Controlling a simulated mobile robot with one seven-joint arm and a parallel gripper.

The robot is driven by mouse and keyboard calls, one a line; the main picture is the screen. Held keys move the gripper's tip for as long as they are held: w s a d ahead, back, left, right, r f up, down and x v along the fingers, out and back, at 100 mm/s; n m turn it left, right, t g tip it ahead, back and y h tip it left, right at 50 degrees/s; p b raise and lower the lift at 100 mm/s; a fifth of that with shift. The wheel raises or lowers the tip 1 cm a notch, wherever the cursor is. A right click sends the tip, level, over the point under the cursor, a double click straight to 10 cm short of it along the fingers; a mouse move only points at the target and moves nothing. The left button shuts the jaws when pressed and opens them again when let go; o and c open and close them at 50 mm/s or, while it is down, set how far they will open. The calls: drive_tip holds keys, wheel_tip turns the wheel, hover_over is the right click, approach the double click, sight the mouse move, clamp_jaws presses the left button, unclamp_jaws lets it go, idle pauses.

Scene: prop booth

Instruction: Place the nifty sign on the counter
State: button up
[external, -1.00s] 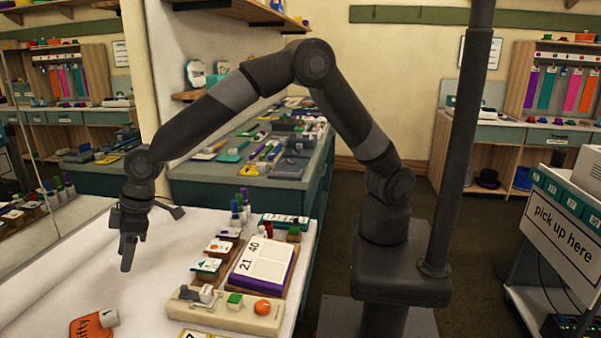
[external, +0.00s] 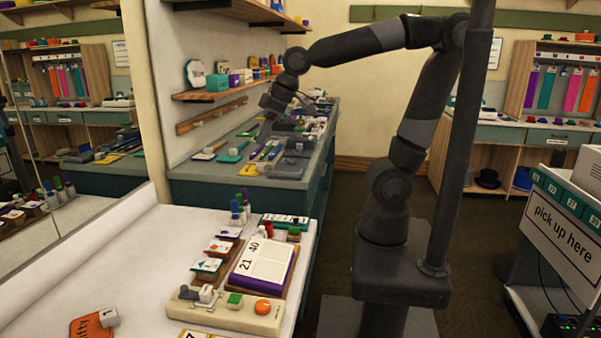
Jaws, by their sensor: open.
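The nifty sign (external: 88,327) is an orange piece with dark lettering, of which "ifty" shows. It lies on the white table (external: 150,260) at the bottom left, partly cut off by the picture edge. A small white block with a mark on it (external: 109,317) sits at its upper right corner. My gripper (external: 268,130) is open, with nothing seen in it. It hangs over the grey counter (external: 240,180) along the back wall, far from the sign. Its fingers are small and dark against the items behind.
The counter is crowded with tools and small items. A wooden shelf (external: 225,92) with goods hangs above it. A board numbered 21 and 40 (external: 265,262) and a cream tray (external: 225,310) stand on the white table's right side. The white table's middle is clear.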

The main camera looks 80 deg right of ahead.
drive_tip(key=s+d+f+m, duration=0.1)
drive_tip(key=s+d, duration=0.2)
drive_tip(key=s, duration=0.2)
drive_tip(key=s+d+f+m+h, duration=0.1)
drive_tip(key=s+d, duration=0.1)
drive_tip(key=s, duration=0.4)
drive_tip(key=shift+s+d+f, duration=0.25)
drive_tip(key=shift+d, duration=0.15)
